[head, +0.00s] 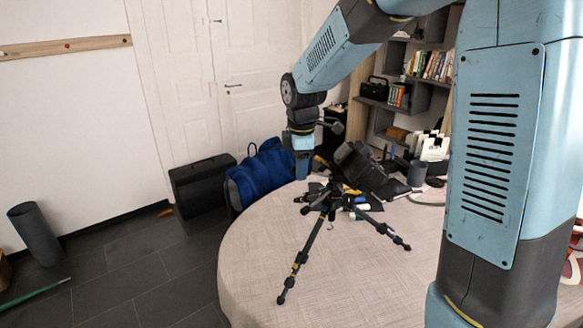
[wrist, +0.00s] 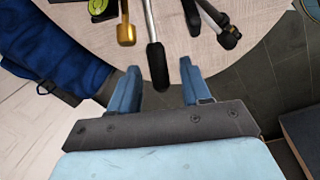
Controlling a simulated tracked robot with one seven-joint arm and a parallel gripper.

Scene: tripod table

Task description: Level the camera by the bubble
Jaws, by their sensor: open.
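A black tripod (head: 305,255) stands on the round table with its legs spread. A dark camera (head: 365,172) sits on its head and looks tilted. In the wrist view, a yellow-green round part (wrist: 97,6), which looks like the bubble level, is cut off by the top edge; its bubble cannot be read. A black-gripped handle (wrist: 157,68) points down the picture between my fingers, apart from both; its depth against them is unclear. My gripper (wrist: 160,76) is open and points down beside the camera in the head view (head: 302,172). A gold-coloured knob (wrist: 126,32) is left of the handle.
The table (head: 255,235) has a pale cloth with free room at the front left. A blue bag (head: 262,172) and a black case (head: 200,185) stand behind its left edge. Small items and a dark cup (head: 417,173) crowd the table's back right.

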